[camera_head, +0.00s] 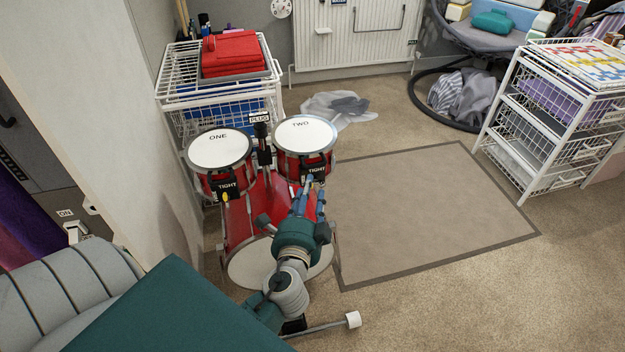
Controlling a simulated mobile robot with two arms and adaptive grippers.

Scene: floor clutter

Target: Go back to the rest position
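My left arm reaches up from the bottom of the head view. Its gripper (311,186) is small and partly hidden by my own wrist, at the front of the right drum, just below a black fitting marked TIGHT (314,172). I cannot tell whether its fingers are open or shut, or whether they touch the fitting. The red drum set has a drum marked ONE (219,148), a drum marked TWO (305,135) and a larger red drum (243,213) below, partly behind my arm. My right gripper is not in view.
A white wire rack (170,98) with folded red cloth (232,52) stands behind the drums. Another wire rack (513,112) is at the right. The flat mat (430,215) is clear.

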